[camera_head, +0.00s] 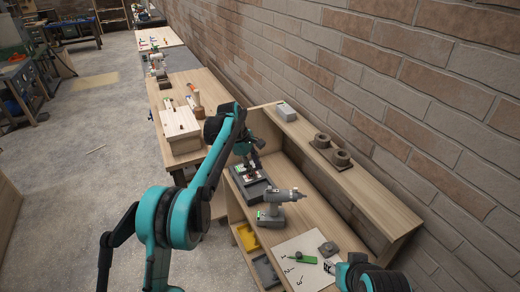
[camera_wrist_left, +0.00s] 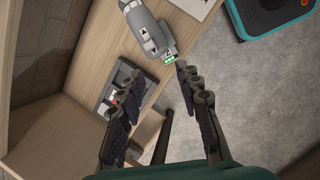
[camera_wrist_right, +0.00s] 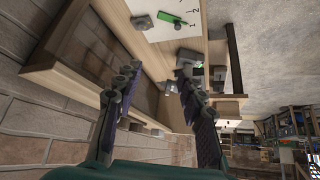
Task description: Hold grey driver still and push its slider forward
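The grey driver (camera_head: 283,197) stands upright on the wooden bench (camera_head: 240,212), its nose pointing right toward the wall. In the left wrist view the driver (camera_wrist_left: 150,30) is ahead of the fingertips, with a green patch on its base. My left gripper (camera_head: 250,168) is open and empty above a dark tray (camera_head: 254,189), behind and left of the driver and apart from it. My right gripper (camera_wrist_right: 158,72) is open and empty; the driver (camera_wrist_right: 188,62) appears beyond its fingers in the right wrist view.
A raised shelf (camera_head: 365,188) with a dark two-ring block (camera_head: 332,152) and a grey box (camera_head: 286,111) runs along the brick wall. A white sheet (camera_head: 308,275) with a green tool (camera_head: 301,259) lies in front of the driver.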

